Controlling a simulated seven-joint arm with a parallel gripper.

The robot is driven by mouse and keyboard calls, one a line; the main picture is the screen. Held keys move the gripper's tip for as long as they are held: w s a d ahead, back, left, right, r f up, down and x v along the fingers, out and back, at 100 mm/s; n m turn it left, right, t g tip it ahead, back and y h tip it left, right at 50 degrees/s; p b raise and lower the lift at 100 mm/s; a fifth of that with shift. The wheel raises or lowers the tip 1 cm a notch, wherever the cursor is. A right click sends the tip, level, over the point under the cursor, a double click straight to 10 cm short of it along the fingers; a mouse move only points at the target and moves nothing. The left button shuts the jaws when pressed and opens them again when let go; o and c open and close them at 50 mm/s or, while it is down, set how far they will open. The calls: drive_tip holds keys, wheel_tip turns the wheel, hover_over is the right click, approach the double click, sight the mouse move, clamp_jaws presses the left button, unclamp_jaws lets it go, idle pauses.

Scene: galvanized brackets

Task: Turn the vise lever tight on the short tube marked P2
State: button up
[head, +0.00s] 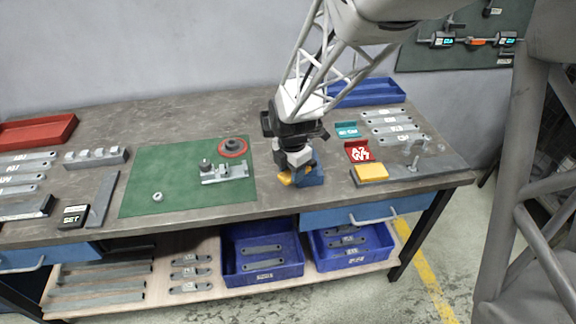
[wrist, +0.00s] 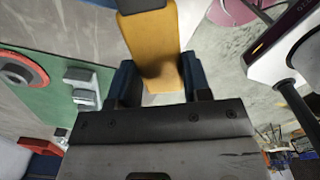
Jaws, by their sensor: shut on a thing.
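My gripper (head: 293,176) points down near the table's front edge, right of the green mat. It is shut on a yellow part (head: 285,180), with blue surfaces (head: 314,177) close beside it. In the wrist view the yellow part (wrist: 155,55) lies between the two fingers (wrist: 160,88), with a dark grey end beyond it. I cannot tell whether this is the vise lever, as my gripper covers much of it. A grey metal fixture (head: 226,173) with a raised knob sits on the mat. No tube marked P2 can be made out.
The green mat (head: 160,180) also carries a red-rimmed round piece (head: 232,147) and a small nut-like ring (head: 157,197). To the right are a red marked bracket (head: 357,152), a teal one (head: 348,130), and a yellow block (head: 372,172) beside an upright metal clamp (head: 414,155).

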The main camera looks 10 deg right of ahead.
drive_tip(key=s+d+n, duration=0.1)
drive_tip(key=n, duration=0.1)
drive_tip(key=shift+s+n, duration=0.2)
drive_tip(key=shift+n, duration=0.2)
drive_tip(key=n, duration=0.1)
drive_tip(key=s+d+n, duration=0.1)
drive_tip(key=shift+d+n, duration=0.2)
drive_tip(key=shift+n, duration=0.2)
drive_tip(key=shift+s+d+n, duration=0.25)
drive_tip(key=shift+d+n, duration=0.45)
drive_tip(key=shift+n, duration=0.55)
drive_tip(key=shift+s+d+n, duration=0.2)
drive_tip(key=shift+d+n, duration=0.5)
drive_tip(key=shift+n, duration=0.55)
drive_tip(key=o, duration=1.3)
drive_tip(key=shift+r, duration=3.9)
drive_tip(key=shift+s, duration=0.1)
